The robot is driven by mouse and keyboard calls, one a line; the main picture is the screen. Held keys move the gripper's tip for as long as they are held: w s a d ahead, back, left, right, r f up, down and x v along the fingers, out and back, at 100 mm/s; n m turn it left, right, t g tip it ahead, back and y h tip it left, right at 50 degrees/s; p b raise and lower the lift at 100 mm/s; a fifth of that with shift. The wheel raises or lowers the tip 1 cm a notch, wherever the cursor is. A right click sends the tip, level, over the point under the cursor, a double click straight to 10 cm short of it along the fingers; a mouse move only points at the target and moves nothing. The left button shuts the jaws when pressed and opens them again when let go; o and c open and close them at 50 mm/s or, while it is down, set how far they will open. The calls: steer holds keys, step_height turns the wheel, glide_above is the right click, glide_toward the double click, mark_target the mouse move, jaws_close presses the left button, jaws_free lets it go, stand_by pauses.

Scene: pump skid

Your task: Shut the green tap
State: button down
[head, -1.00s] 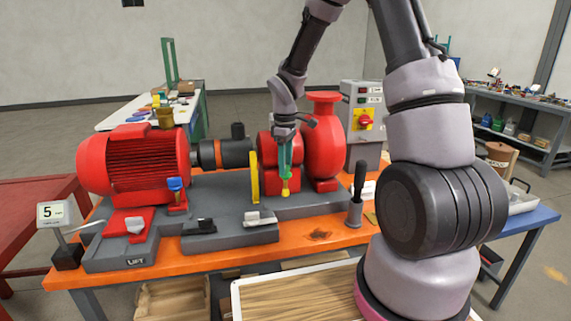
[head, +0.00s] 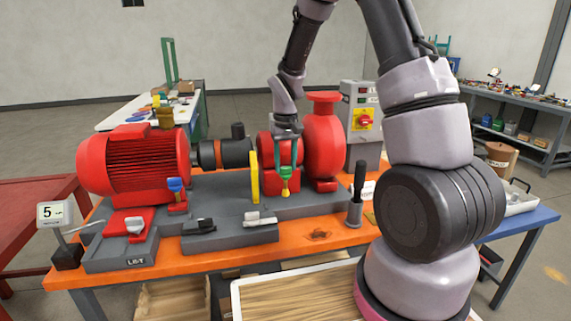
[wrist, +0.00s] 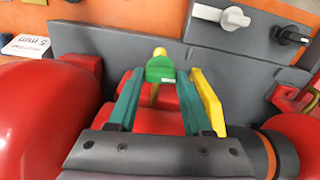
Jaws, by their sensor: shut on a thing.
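The green tap (head: 287,173) is a small green handle with yellow parts, in front of the red pump cylinders in the head view. My gripper (head: 285,168) reaches down to it from above, its two teal fingers spread apart by the handle's width. In the wrist view the green tap (wrist: 160,70) sits between the fingertips of my gripper (wrist: 160,76), which is shut on it. In the head view the handle now shows its broad side. Its far side and the exact contact faces are hidden.
The red pump housing (head: 323,140) is close on the right. A white lever (head: 260,218) and a black lever (head: 200,225) lie on the grey base in front. A black-handled tool (head: 358,190) stands right.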

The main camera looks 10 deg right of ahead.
mark_target(286, 167)
steer(key=shift+m, duration=0.6)
steer(key=shift+c, duration=1.6)
jaws_free()
step_height(286, 167, up, 11)
steer(key=shift+f, duration=0.1)
